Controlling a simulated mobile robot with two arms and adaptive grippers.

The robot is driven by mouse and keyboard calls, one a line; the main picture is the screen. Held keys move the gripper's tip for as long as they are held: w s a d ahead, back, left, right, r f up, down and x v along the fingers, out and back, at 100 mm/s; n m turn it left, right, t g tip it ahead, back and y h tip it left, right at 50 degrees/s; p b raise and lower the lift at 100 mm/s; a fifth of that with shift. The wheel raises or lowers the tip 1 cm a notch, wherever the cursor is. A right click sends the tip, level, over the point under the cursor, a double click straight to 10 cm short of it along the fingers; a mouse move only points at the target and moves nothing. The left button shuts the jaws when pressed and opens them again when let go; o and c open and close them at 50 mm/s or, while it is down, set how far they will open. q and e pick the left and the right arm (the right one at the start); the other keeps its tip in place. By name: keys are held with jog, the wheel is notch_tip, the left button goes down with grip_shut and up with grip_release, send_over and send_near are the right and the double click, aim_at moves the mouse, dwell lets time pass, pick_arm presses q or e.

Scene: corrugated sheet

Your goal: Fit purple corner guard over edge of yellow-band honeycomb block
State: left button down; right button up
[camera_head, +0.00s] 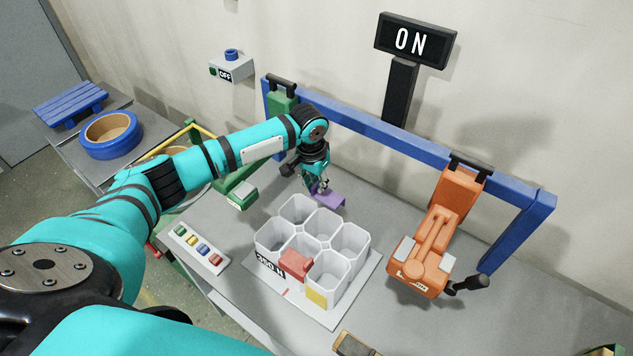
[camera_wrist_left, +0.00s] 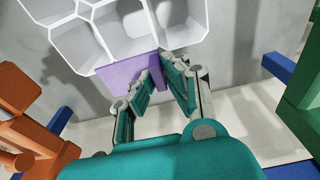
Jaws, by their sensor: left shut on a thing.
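The honeycomb block (camera_head: 352,240) is a cluster of white hexagonal cells with a yellow band (camera_head: 316,298) low on its front right cell. It also shows at the top of the wrist view (camera_wrist_left: 85,50). My left gripper (camera_head: 321,189) is shut on the purple corner guard (camera_head: 330,200), just behind the block's far rim. In the wrist view, the left gripper's fingers (camera_wrist_left: 158,80) pinch the purple guard (camera_wrist_left: 125,72), which overlaps the cell edges there. I cannot tell whether guard and block touch. My right gripper is out of view.
A red piece (camera_head: 296,263) sits on the block's front. An orange clamp-like device (camera_head: 435,240) stands to the right under a blue rail (camera_head: 380,128). A strip of coloured buttons (camera_head: 196,248) lies left of the block. A blue-rimmed roll (camera_head: 112,135) sits far left.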

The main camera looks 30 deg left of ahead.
aim_at(316, 193)
pick_arm(q)
jog(key=shift+f+b, duration=0.8)
jog(key=shift+f, duration=1.2)
jog(key=shift+f+b, duration=0.8)
jog(key=shift+f, duration=1.1)
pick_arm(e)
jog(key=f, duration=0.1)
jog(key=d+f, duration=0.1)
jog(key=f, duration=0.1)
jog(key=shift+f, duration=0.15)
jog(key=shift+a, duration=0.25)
pick_arm(q)
jog(key=shift+r+p, duration=0.1)
jog(key=shift+p, duration=0.3)
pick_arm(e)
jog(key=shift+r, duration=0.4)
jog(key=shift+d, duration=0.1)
pick_arm(q)
jog(key=c, duration=1.3)
grip_release()
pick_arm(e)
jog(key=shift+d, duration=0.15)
pick_arm(q)
jog(key=shift+o, duration=0.3)
